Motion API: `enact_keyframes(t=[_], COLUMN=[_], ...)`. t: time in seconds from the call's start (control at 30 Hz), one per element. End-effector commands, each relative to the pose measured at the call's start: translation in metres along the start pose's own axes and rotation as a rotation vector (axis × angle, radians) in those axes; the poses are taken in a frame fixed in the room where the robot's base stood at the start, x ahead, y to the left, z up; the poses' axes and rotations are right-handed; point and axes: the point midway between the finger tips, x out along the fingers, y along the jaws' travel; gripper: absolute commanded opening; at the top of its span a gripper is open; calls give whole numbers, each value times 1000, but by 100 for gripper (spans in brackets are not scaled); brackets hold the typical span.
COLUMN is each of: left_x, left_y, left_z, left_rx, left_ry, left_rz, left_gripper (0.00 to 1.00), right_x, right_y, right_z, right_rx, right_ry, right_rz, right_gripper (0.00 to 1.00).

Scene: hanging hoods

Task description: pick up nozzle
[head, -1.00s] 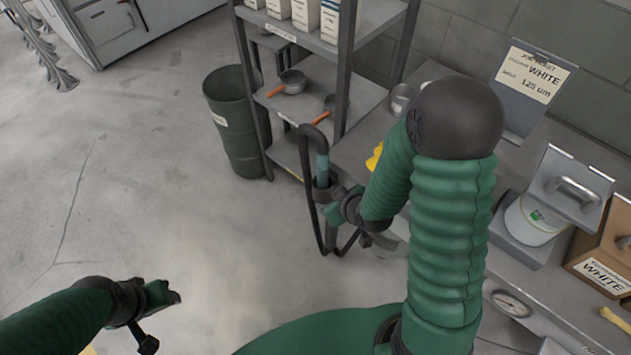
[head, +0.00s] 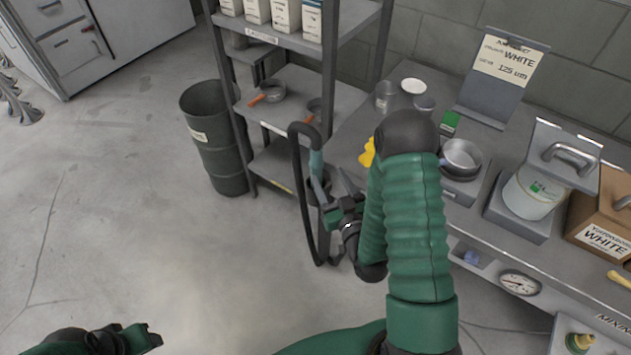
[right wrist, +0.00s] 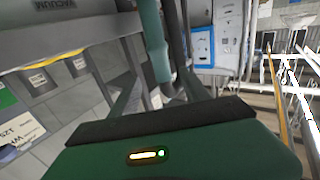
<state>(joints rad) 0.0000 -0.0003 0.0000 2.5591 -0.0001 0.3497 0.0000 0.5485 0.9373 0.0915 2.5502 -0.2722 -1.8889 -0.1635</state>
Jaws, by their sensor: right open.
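The nozzle (head: 316,163) is a teal tube on a black looped hose, upright in a holder by the shelf post. In the right wrist view the teal nozzle (right wrist: 152,38) comes down between my finger lines and looks a little beyond the fingertips. My right gripper (head: 333,182) is open just right of the nozzle, with its fingers pointing up toward it. I cannot tell whether they touch. My left gripper (head: 143,338) is at the lower left edge, far from the nozzle, and its jaws are unclear.
A metal shelf (head: 290,83) with boxes and pans stands behind the nozzle. A dark bin (head: 215,140) stands left of it. The workbench (head: 470,205) with cups, a pan and a white tub (head: 533,192) is on the right.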

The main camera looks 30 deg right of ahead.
Motion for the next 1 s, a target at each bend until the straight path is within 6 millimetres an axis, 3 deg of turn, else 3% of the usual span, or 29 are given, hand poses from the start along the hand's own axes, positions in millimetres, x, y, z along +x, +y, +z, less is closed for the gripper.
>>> enact_keyframes(t=[0.03, 0.13, 0.23, 0.33, 0.47, 0.7, 1.0], left_x=[24, 44, 62, 52, 51, 52, 53], left_y=[0, 0, 0, 0, 0, 0, 0], left_z=[6, 11, 16, 13, 12, 13, 13], left_rx=[0, 0, 0, 0, 0, 0, 0], left_ry=[-2, -2, -2, -2, -1, -1, -2], left_rz=[0, 0, 0, 0, 0, 0, 0], left_gripper=[48, 48, 48, 48, 48, 48, 48], right_x=[7, 18, 45, 64, 78, 118, 127], right_y=[1, 1, 1, 1, 0, -4, -3], right_z=[12, 11, 10, 2, 2, 3, 3], right_rx=[-1, 0, 0, 2, 3, 2, 2], right_ry=[7, 6, 8, -2, -3, -2, -4], right_rz=[1, 1, 1, 1, 0, 1, 1], right_gripper=[55, 55, 55, 55, 55, 55, 54])
